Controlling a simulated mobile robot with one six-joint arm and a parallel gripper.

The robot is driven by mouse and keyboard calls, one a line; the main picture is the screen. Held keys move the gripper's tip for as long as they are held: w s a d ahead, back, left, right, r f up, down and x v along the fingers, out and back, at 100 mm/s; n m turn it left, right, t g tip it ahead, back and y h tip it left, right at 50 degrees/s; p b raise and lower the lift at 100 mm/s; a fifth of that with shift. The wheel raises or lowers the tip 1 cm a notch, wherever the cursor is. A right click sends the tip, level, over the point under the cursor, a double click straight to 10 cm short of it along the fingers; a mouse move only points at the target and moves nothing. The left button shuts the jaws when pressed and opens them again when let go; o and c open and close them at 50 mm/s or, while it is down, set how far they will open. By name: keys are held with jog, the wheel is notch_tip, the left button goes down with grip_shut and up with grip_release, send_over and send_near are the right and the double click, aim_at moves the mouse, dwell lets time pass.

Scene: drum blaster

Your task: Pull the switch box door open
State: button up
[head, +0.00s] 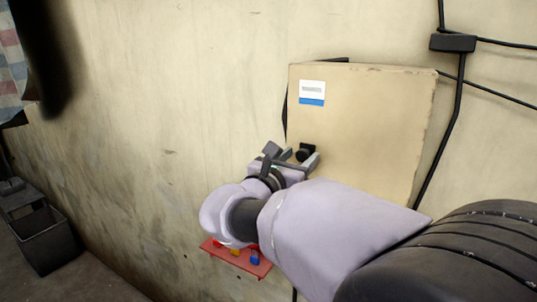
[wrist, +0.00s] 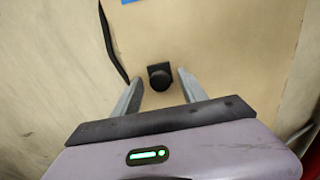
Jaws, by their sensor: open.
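The switch box door (head: 370,120) is a beige panel on the wall with a white and blue label (head: 312,93). It fills much of the wrist view (wrist: 220,50). A black knob (head: 304,152) sits near its left edge; it also shows in the wrist view (wrist: 160,77). My gripper (head: 293,156) is open in front of the door. In the wrist view its two fingers (wrist: 158,85) stand on either side of the knob, with gaps visible on both sides. The door looks closed, though its lower part is hidden behind my arm.
Black cables (head: 457,110) run down the wall right of the box from a small black junction (head: 452,42). A red shelf (head: 238,260) with small coloured items is below my gripper. A dark bin (head: 45,240) stands at the lower left.

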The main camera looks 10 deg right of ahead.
jog(key=shift+w, duration=0.1)
grip_shut()
dwell(1.3)
